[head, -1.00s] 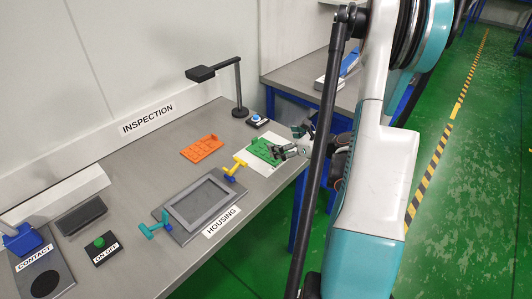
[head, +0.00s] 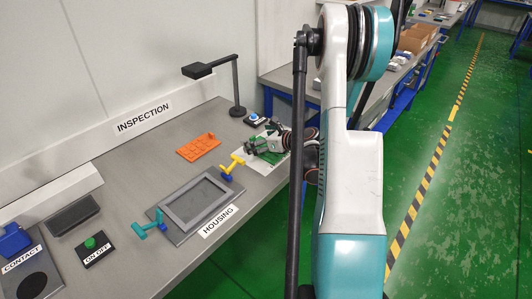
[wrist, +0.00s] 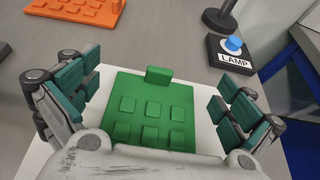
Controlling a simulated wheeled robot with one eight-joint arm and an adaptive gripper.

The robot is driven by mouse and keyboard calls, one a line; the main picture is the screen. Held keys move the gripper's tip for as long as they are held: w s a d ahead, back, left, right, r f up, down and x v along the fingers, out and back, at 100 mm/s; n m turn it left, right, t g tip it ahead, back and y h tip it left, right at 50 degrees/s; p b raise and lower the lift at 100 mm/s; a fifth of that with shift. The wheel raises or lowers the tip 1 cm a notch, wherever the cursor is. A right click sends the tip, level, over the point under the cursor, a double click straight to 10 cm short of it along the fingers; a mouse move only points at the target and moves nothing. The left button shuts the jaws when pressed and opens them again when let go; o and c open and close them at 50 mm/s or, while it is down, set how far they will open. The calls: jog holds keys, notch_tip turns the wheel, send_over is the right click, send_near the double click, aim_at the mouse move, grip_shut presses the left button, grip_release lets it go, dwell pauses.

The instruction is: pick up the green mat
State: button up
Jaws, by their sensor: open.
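The green mat (wrist: 152,107) lies on a white sheet (wrist: 205,150) on the grey workbench. It is a flat block with several raised pads and a taller tab at its far edge. In the wrist view my gripper (wrist: 158,95) is open, with one finger to the left of the mat and one to the right, both apart from it. In the head view my gripper (head: 256,149) is over the mat and hides most of it.
An orange mat (head: 198,147) lies to the left. The lamp button (head: 254,119) and lamp stand (head: 237,108) are behind. A grey housing frame (head: 194,204) with yellow (head: 233,164) and teal (head: 146,230) clamps is in front. The bench edge is close on the right.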

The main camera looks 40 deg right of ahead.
jog(key=shift+w+a+f, duration=0.1)
jog(key=shift+w+f, duration=0.1)
jog(key=shift+w, duration=0.35)
jog(key=c, duration=1.2)
jog(key=shift+c, duration=0.2)
jog(key=shift+r, duration=0.15)
